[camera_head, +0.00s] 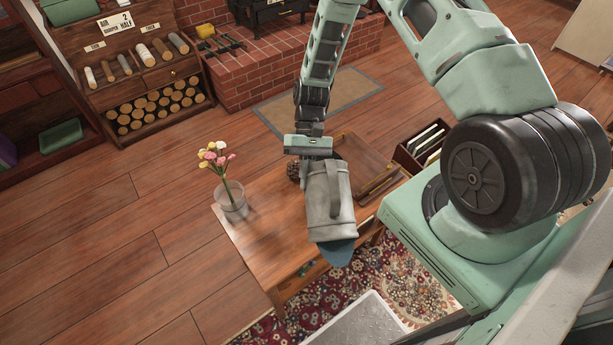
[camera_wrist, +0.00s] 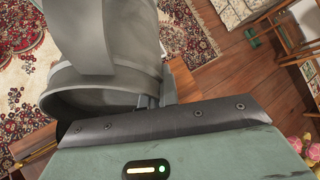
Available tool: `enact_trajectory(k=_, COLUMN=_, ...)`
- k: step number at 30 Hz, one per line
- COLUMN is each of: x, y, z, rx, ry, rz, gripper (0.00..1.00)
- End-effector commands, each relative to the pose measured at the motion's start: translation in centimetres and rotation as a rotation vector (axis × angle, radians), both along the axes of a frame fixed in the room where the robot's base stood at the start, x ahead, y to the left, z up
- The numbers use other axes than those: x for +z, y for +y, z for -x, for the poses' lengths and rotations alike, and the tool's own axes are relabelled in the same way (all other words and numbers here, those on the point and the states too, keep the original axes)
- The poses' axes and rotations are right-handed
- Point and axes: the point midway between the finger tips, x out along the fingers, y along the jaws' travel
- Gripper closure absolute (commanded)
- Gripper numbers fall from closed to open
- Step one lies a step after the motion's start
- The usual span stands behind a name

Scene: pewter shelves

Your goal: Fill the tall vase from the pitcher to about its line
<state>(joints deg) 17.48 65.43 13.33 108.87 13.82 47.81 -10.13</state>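The grey metal pitcher (camera_head: 322,216) is in front of my gripper (camera_head: 315,165), over the front part of the wooden table, with its strap handle facing the head camera. In the wrist view the pitcher (camera_wrist: 110,62) is large, with its round rim close to my gripper. The dark fingers are partly hidden beside the pitcher and appear closed on it. A clear glass vase (camera_head: 231,205) with pink, white and yellow flowers stands at the table's left end, to the left of the pitcher and apart from it. I cannot make out a fill line or a water level.
A blue-grey rounded shape (camera_head: 337,254) shows below the pitcher; I cannot tell what it is. A pine cone (camera_head: 293,170) and a wooden tray (camera_head: 372,184) are on the table (camera_head: 265,240). A box of files (camera_head: 420,145) is to the right. Bare tabletop lies between vase and pitcher.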

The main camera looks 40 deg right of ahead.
Motion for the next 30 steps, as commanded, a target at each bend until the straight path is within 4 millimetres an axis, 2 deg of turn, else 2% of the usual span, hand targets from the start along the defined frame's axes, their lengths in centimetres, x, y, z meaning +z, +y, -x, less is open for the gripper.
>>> enact_trajectory(k=30, x=0.38, y=-0.13, z=-0.28, rx=0.000, ry=0.042, rz=-0.022, gripper=1.00)
